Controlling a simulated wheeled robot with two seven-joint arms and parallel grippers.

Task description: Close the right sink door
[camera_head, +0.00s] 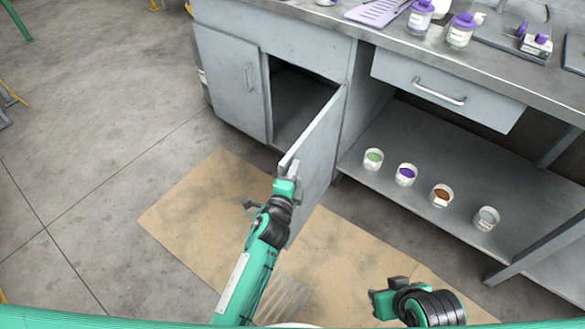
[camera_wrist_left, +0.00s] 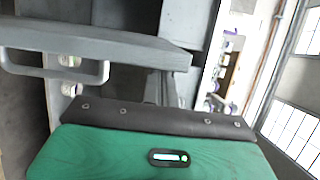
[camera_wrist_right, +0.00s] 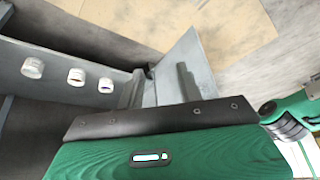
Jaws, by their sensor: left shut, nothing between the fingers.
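The right sink door (camera_head: 318,150) stands swung well out from the grey cabinet. Its hinged side is at the right of the opening and its free edge points toward me. My left gripper (camera_head: 287,172) is shut and empty, right at the free edge; I cannot tell whether it touches. In the left wrist view a grey panel with a bar handle (camera_wrist_left: 55,70) lies close ahead. The door also shows in the right wrist view (camera_wrist_right: 205,55). My right gripper (camera_head: 388,295) is open and empty, low at the front, apart from the door.
The left sink door (camera_head: 235,85) is closed. A drawer (camera_head: 445,88) sits under the countertop (camera_head: 370,38). Several small cups stand on the lower shelf (camera_head: 445,160) right of the door, including a purple-filled one (camera_head: 406,174). A brown sheet (camera_head: 195,205) lies on the open floor.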

